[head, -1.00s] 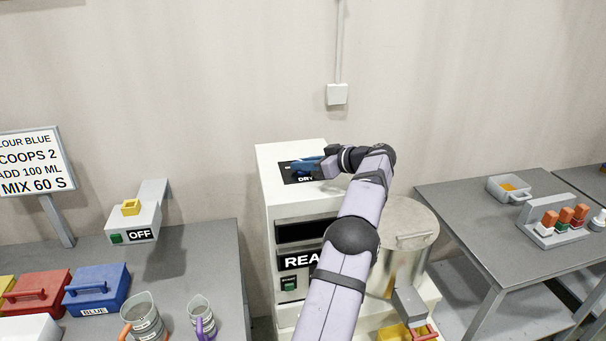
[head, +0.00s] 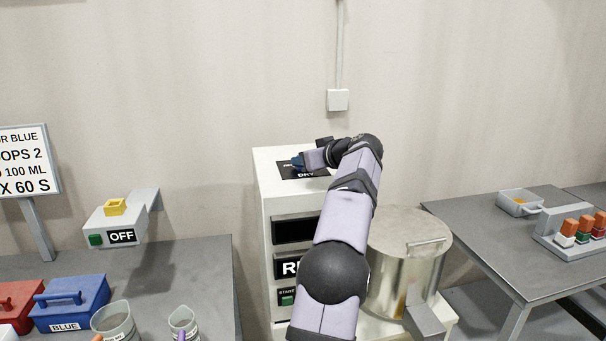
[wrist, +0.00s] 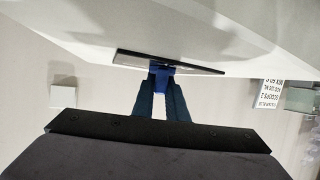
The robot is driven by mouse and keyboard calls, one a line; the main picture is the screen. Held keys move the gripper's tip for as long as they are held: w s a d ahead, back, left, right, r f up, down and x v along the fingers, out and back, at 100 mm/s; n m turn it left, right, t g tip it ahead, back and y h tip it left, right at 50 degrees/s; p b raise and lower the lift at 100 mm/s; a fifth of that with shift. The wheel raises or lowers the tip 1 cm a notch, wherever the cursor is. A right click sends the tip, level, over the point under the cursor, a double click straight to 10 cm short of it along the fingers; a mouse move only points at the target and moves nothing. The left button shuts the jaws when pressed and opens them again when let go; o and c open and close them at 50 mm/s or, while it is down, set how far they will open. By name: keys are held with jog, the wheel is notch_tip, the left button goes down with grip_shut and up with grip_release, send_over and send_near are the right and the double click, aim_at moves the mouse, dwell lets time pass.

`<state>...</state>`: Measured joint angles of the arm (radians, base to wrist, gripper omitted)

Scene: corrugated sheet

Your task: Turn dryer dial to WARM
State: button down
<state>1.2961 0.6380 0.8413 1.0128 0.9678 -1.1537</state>
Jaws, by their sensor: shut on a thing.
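The dryer (head: 262,215) is a white cabinet with a sloped top. A black dial panel (head: 288,172) lettered "DRY" is set in that top; my arm covers part of it. My gripper (head: 299,162) is at this panel, reaching in from the right. In the wrist view my gripper (wrist: 163,80) has both dark blue fingers closed on a small blue dial (wrist: 163,69) that stands against the panel's edge-on black plate (wrist: 205,68). The dial's pointer and the WARM mark cannot be read.
A metal drum (head: 393,285) with a lidded top stands right of the dryer, close under my arm. A box reading OFF (head: 113,222) and a blue lidded box (head: 68,303) are at left. The right table (head: 510,265) holds a tray and coloured-handled items.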

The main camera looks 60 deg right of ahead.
jog(key=m+g+h+b, duration=0.1)
jog(key=m+h+b, duration=0.1)
jog(key=shift+a+g+h+b, duration=0.1)
jog(key=shift+g+h+b, duration=0.2)
jog(key=shift+b, duration=0.1)
jog(key=shift+r+m+g+h+p, duration=0.2)
jog(key=shift+m+g+h+p, duration=0.15)
jog(key=shift+m+g+h, duration=0.7)
jog(key=shift+m, duration=0.35)
jog(key=shift+f+m+g+p, duration=0.1)
jog(key=shift+m+g+p, duration=0.2)
jog(key=shift+m, duration=0.1)
jog(key=c, duration=1.8)
grip_release()
jog(key=shift+o, duration=0.2)
jog(key=shift+b+v, duration=1.4)
jog(key=shift+v, duration=2.2)
